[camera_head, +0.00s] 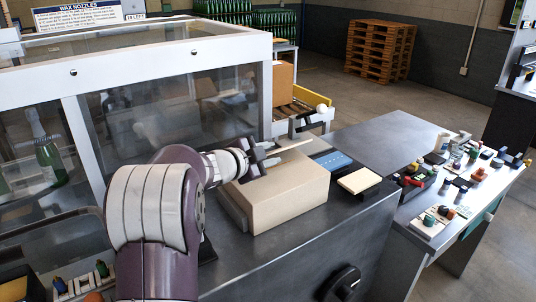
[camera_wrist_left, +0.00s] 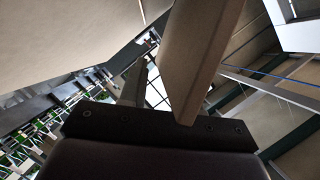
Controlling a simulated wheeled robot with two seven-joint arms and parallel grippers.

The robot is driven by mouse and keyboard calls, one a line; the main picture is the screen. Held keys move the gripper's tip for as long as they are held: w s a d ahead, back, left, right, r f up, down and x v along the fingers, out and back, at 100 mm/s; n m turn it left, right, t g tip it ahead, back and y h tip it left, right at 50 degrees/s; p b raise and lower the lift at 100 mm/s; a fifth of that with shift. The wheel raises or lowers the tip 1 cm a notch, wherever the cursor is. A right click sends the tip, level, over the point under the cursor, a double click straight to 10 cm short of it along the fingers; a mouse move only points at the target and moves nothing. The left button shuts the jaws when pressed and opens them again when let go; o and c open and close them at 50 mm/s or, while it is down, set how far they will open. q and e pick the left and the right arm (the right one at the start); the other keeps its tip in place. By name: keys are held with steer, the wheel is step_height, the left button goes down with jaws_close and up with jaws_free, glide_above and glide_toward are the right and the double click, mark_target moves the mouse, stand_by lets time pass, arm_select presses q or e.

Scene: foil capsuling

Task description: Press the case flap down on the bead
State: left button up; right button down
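The tan case (camera_head: 285,200) stands on the dark steel worktop, its top surface facing up. A thin tan strip (camera_head: 292,147), which looks like the case flap seen nearly edge-on, rises above the case's far side. My left gripper (camera_head: 262,161) is over the case's far left part, close to the strip's left end. In the left wrist view a tan panel (camera_wrist_left: 200,60) crosses in front of the gripper base, and one grey finger (camera_wrist_left: 133,85) shows beside it. The other finger is hidden, so its opening and contact are unclear. I cannot make out the bead. My right gripper is out of view.
A blue strip (camera_head: 333,162) and a cream pad (camera_head: 358,181) lie right of the case. A grey plate (camera_head: 232,209) stands against its left side. A clear-walled enclosure (camera_head: 170,100) is behind left. A cluttered side table (camera_head: 430,220) is at right; worktop beyond the pad is clear.

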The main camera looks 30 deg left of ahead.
arm_select(q)
steer(key=b+v, duration=0.1)
steer(key=v, duration=1.1)
steer(key=shift+s, duration=0.35)
steer(key=shift+a+r, duration=0.1)
